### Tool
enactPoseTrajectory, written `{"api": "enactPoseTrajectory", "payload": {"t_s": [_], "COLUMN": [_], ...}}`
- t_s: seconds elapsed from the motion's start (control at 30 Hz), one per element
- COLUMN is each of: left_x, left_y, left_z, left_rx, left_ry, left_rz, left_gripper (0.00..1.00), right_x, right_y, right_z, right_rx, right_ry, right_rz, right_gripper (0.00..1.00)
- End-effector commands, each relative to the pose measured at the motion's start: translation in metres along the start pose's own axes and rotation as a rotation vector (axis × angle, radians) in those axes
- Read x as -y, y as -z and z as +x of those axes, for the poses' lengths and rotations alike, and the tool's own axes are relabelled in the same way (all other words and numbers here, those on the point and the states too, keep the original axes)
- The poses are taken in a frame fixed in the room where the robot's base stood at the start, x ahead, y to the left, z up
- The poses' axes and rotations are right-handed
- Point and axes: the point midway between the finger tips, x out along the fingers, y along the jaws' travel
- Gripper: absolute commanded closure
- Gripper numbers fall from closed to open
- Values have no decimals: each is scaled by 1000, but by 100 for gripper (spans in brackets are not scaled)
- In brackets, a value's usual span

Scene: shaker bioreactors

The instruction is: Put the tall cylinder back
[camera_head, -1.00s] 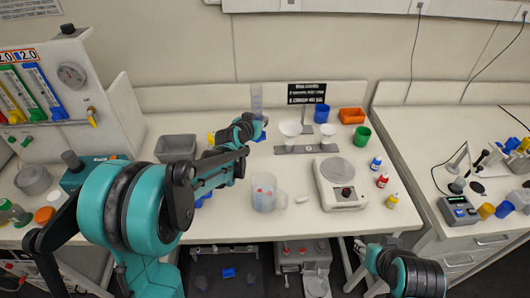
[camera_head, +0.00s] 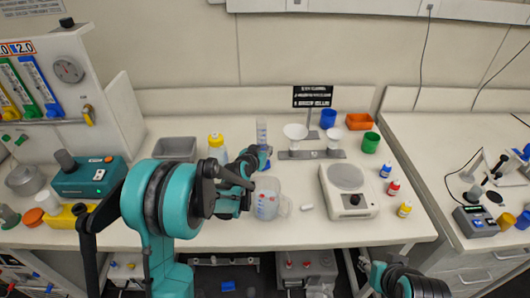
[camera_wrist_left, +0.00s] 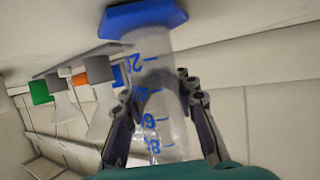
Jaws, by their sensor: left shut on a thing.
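The tall cylinder (camera_head: 262,134) is clear, with a blue foot, and stands about upright in the head view behind the clear beaker (camera_head: 268,198). My left gripper (camera_head: 250,160) is shut on it. In the left wrist view, the cylinder (camera_wrist_left: 158,95) shows blue graduations, with its blue foot (camera_wrist_left: 145,17) at the top of the picture. The fingers of my left gripper (camera_wrist_left: 160,100) lie on both sides of its body. I cannot tell whether the foot touches the bench.
A balance (camera_head: 347,190) and small dropper bottles (camera_head: 393,187) stand to the right. A stand with two white funnels (camera_head: 295,132) is right of the cylinder. A yellow-capped bottle (camera_head: 217,149) and grey tray (camera_head: 175,149) are to the left.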

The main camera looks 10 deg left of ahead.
Motion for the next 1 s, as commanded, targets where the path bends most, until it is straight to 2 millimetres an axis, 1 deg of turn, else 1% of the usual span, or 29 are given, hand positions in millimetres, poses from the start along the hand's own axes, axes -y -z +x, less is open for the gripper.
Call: {"api": "enactPoseTrajectory", "payload": {"t_s": [0.03,0.23,0.37,0.4,0.47,0.5,0.8,0.9,1.0], "left_x": [0,0,0,0,0,0,0,0,0], "left_y": [-4,-2,-6,-5,-5,-5,-4,0,0], "left_z": [2,1,3,2,2,2,2,0,-14], "left_rx": [0,0,0,0,0,0,0,0,0], "left_ry": [0,0,0,0,0,0,0,0,1], "left_rz": [0,0,0,0,0,0,0,0,-1], "left_gripper": [100,100,100,69,53,51,51,51,51], "right_x": [0,0,0,0,0,0,0,0,0], "right_y": [-1,0,-3,-2,-2,-2,-2,1,3], "right_z": [2,1,4,4,3,3,3,-1,-4], "right_rx": [0,0,0,0,0,0,0,0,0], "right_ry": [0,0,0,0,0,0,0,0,0], "right_rz": [0,0,0,0,0,0,0,0,0], "right_gripper": [60,60,60,60,60,60,60,60,60]}}
